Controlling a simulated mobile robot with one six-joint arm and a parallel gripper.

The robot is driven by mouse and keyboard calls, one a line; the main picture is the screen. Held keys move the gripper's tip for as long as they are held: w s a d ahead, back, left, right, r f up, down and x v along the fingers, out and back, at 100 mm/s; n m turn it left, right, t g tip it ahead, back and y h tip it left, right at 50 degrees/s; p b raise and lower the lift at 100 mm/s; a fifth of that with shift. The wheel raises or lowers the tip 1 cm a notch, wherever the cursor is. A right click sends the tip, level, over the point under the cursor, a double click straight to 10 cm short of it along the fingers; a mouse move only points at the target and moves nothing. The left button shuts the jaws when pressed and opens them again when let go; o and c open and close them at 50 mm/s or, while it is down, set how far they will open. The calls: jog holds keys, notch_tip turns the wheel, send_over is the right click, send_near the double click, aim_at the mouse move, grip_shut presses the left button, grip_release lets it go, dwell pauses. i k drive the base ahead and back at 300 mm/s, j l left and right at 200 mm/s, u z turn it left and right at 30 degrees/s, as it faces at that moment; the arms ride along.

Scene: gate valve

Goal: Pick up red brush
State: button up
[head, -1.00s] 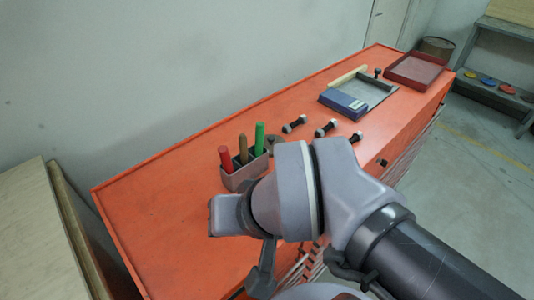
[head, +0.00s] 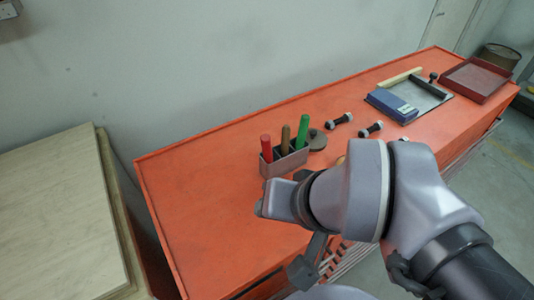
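The red brush (head: 266,148) stands upright in a small grey holder (head: 286,166) on the orange bench top; only its red handle shows, and its lower end is hidden inside the holder. A brown handle (head: 285,138) and a green handle (head: 303,131) stand in the same holder to its right. My arm's wrist is in front of the holder, nearer the camera. A dark part that looks like a piece of my gripper (head: 308,264) shows below the wrist, apart from the brush. My wrist hides most of the gripper, and its opening cannot be seen.
A grey round piece (head: 317,140) sits right of the holder, with dumbbell-shaped parts (head: 340,119) beyond. A blue box (head: 391,105) on a grey tray and a dark red tray (head: 478,80) are farther right. The orange bench top (head: 195,185) is clear left of the holder.

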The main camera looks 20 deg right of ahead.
aim_at(265, 139)
jog(key=k+j+u, duration=0.2)
jog(key=j, duration=0.15)
jog(key=j+u, duration=0.25)
jog(key=j, duration=0.15)
jog(key=k+j+u, duration=0.2)
jog(key=j, duration=0.2)
jog(key=i+l+u, duration=0.1)
jog(key=i+l, duration=0.2)
jog(key=l, duration=0.1)
